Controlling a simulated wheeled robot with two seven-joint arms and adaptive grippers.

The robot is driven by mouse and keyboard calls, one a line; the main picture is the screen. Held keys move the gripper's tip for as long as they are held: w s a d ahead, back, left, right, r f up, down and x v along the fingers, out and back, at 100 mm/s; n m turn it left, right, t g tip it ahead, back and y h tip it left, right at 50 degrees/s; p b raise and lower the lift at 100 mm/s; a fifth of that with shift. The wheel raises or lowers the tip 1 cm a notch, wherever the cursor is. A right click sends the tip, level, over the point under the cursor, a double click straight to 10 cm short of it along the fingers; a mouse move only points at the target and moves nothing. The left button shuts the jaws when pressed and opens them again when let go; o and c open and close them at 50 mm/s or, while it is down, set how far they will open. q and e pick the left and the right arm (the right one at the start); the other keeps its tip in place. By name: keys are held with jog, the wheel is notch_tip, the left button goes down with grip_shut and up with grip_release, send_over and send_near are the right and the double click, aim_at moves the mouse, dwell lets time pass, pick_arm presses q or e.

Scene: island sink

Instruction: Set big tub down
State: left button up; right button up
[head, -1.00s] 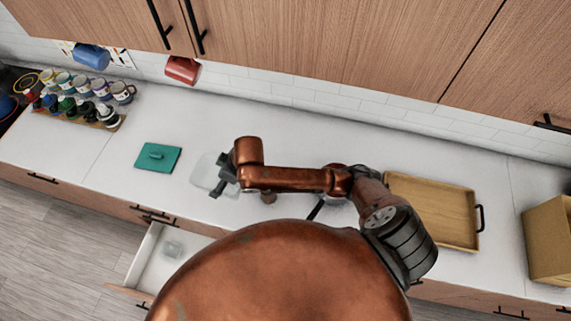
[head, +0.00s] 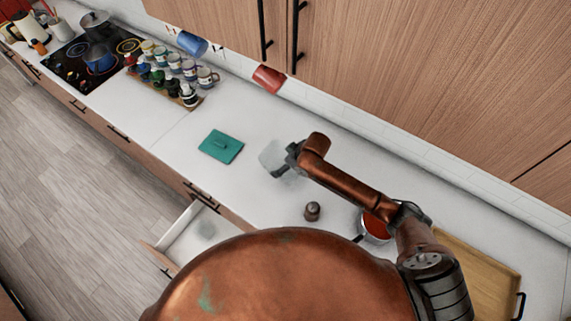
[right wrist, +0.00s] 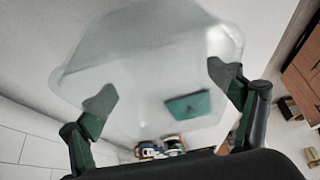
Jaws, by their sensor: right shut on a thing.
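The big tub (head: 271,155) is a translucent, whitish container over the white counter, right of the teal lid (head: 221,146). My right gripper (head: 284,170) is shut on it. In the right wrist view the tub (right wrist: 145,50) fills the upper middle, with a finger of the right gripper (right wrist: 162,92) on each side. The teal lid also shows through the clear tub there (right wrist: 188,105). I cannot tell whether the tub touches the counter. My left gripper is not in view.
An open drawer (head: 184,234) holds a small clear container (head: 204,230). A pepper mill (head: 312,211), a red-filled pot (head: 376,228) and a wooden tray (head: 490,276) stand to the right. Several mugs and bottles stand left, by the stove (head: 70,62). Counter around the teal lid is clear.

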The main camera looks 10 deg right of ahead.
jog(key=w+f, duration=0.1)
jog(key=w+d+f, duration=0.1)
jog(key=f, duration=0.1)
jog(key=shift+w+d, duration=0.1)
jog(key=shift+w, duration=0.1)
jog(key=shift+f+p, duration=0.35)
jog(key=shift+f, duration=1.2)
jog(key=o, duration=1.1)
jog(key=shift+f, duration=0.15)
jog(key=shift+o, duration=0.2)
jog(key=shift+r, duration=0.2)
jog(key=b+v, duration=0.1)
jog(key=v, duration=1.1)
